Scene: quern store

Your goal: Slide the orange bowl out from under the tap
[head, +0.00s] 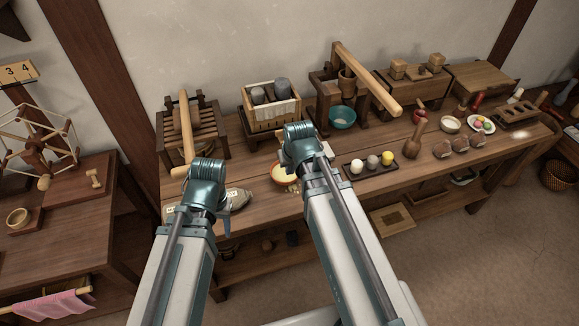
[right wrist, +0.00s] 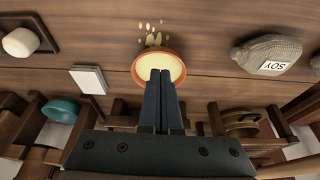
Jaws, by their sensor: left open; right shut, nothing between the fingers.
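The orange bowl (head: 281,175), with cream contents, sits on the long bench, partly hidden by my right arm in the head view. In the right wrist view the bowl (right wrist: 137,66) shows its orange rim, with my right gripper (right wrist: 160,72) shut and empty, its fingertips overlapping the bowl. I cannot tell whether they touch it. My left gripper (head: 226,222) is open near the bench's front edge, left of the bowl and mostly hidden by its own arm. No tap is clearly visible.
A grey soy sack (right wrist: 268,54) lies beside the bowl, and a pale block (right wrist: 88,80) on its other side. Loose grains (right wrist: 152,36) are scattered by the bowl. A teal bowl (head: 342,117) stands at the wooden press. A dark tray (head: 370,168) holds balls.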

